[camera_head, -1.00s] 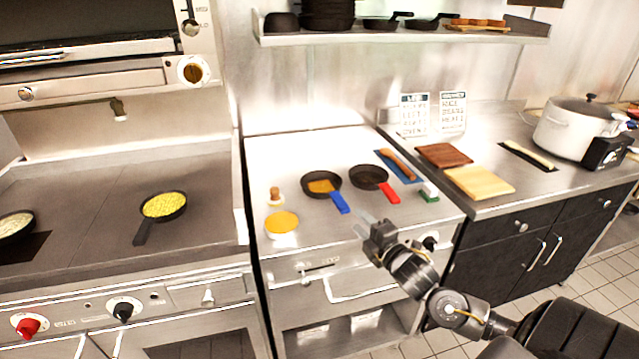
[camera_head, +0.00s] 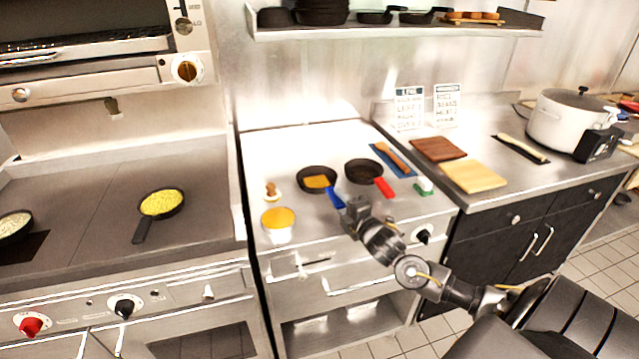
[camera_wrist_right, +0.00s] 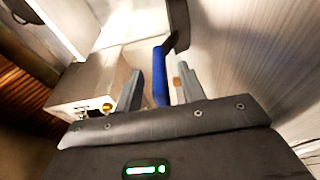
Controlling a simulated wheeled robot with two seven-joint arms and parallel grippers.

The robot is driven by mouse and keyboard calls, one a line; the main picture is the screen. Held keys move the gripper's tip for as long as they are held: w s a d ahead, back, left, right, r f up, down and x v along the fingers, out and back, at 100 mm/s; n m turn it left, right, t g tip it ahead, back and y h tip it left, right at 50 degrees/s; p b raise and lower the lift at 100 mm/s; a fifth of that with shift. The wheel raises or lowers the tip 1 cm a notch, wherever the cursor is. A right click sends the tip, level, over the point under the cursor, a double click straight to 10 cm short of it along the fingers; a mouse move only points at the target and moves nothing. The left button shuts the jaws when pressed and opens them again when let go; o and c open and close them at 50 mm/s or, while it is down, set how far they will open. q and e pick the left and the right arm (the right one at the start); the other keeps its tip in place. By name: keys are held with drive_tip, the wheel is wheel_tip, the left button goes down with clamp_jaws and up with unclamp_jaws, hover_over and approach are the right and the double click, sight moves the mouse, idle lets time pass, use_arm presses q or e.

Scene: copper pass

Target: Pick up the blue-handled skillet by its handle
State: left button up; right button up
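The blue-handled skillet (camera_head: 312,173) sits on the steel counter with orange-yellow contents; its blue handle (camera_head: 334,198) points toward the front right. My right gripper (camera_head: 340,208) is at the handle's end, and its wrist hides part of this in the head view. In the right wrist view the two fingers (camera_wrist_right: 160,88) stand apart, with the blue handle (camera_wrist_right: 160,72) between them and a gap on either side. The dark pan (camera_wrist_right: 178,22) shows beyond them. My left gripper is not in view.
A red-handled skillet (camera_head: 362,171) stands close on the right. A tub with an orange top (camera_head: 278,218) and a small brown-topped item (camera_head: 271,190) are on the left. A green-and-white block (camera_head: 424,186) and a blue mat (camera_head: 379,149) lie further right.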

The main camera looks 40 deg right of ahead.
sight(328, 190)
drive_tip(key=shift+w+d, duration=0.1)
drive_tip(key=shift+w, duration=1.45)
drive_tip(key=shift+c, duration=0.3)
clamp_jaws()
drive_tip(key=shift+r, duration=0.1)
